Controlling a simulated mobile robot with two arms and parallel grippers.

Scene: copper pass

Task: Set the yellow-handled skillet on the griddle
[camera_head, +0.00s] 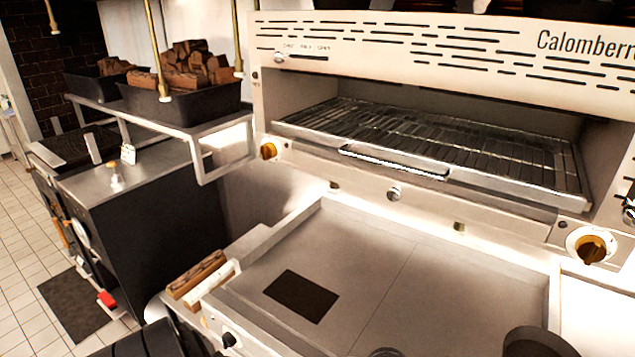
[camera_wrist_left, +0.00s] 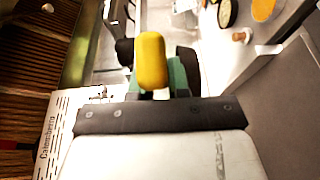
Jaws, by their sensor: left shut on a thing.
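The yellow handle of the skillet (camera_wrist_left: 152,58) stands up in the middle of the left wrist view. My left gripper (camera_wrist_left: 160,80), with green fingers, is shut on this handle. The skillet's pan is not clearly seen there. In the head view the griddle (camera_head: 370,250) is a broad flat metal plate below the broiler, with a dark rectangle (camera_head: 301,296) on its left part. Dark rounded shapes show at the bottom right edge of the head view; I cannot tell what they are. My right gripper is in neither view.
A broiler with a wire rack (camera_head: 430,140) stands above the back of the griddle. Wood blocks (camera_head: 197,276) lie by the griddle's left edge. Black bins of wood (camera_head: 180,98) sit on a shelf at the left. Most of the visible griddle is bare.

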